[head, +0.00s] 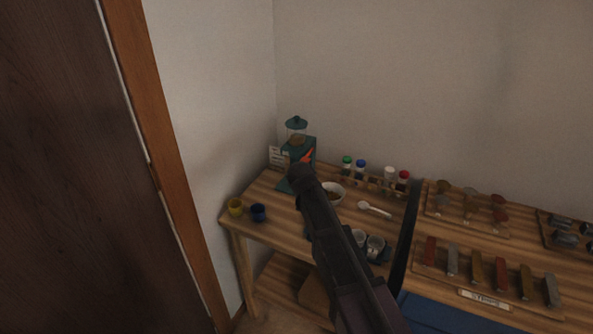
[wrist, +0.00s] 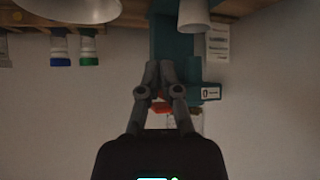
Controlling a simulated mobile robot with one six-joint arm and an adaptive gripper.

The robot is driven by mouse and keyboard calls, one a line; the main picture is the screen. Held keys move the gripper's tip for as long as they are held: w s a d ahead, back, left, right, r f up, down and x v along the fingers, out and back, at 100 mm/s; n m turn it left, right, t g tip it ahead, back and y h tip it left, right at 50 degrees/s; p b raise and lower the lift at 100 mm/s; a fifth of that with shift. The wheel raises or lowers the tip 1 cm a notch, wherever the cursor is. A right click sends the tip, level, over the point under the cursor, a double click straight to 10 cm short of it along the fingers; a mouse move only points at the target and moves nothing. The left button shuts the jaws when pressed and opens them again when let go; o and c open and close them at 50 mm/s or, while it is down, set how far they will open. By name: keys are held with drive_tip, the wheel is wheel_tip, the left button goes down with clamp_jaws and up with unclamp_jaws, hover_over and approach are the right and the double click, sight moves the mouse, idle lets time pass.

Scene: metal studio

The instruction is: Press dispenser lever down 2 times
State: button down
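The dispenser (head: 309,146) stands at the table's back left corner, with a teal body, a clear hopper (head: 297,131) of brown contents and an orange-red lever (head: 307,156). In the wrist view, which is upside down, its teal body (wrist: 172,42) is behind my fingers and the orange-red lever (wrist: 162,107) shows between them. My gripper (wrist: 159,64) has its fingertips together, with nothing seen held. In the head view my gripper (head: 298,168) is just in front of the dispenser and hides its lower part. I cannot tell whether it touches the lever.
A white bowl (head: 334,192) and a spoon (head: 374,209) are right of the dispenser. Several capped jars (head: 361,168) stand behind them. A printed card (head: 278,157) stands beside the dispenser.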

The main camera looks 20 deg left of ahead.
drive_tip(key=s+d+r+m+g+h+p, duration=0.1)
drive_tip(key=s+d+r+p, duration=0.2)
drive_tip(key=d, duration=0.6)
drive_tip(key=s+d+r+g+h+p, duration=0.1)
drive_tip(key=d+r+g+p, duration=0.15)
drive_tip(key=d+p, duration=0.45)
drive_tip(key=s+d+r+m+g+h+p, duration=0.1)
drive_tip(key=s+d+r+p, duration=0.2)
drive_tip(key=d, duration=0.8)
drive_tip(key=s+d+r+g+p, duration=0.2)
drive_tip(key=s+d+r+p, duration=0.3)
drive_tip(key=s+d+p, duration=0.1)
drive_tip(key=s+d+r+m+g+p, duration=0.1)
drive_tip(key=s+d+r+g+p, duration=0.2)
drive_tip(key=s+d+r+p, duration=0.3)
drive_tip(key=s+d, duration=0.3)
drive_tip(key=d, duration=0.2)
drive_tip(key=shift+d+y, duration=0.25)
drive_tip(key=shift+y, duration=0.05)
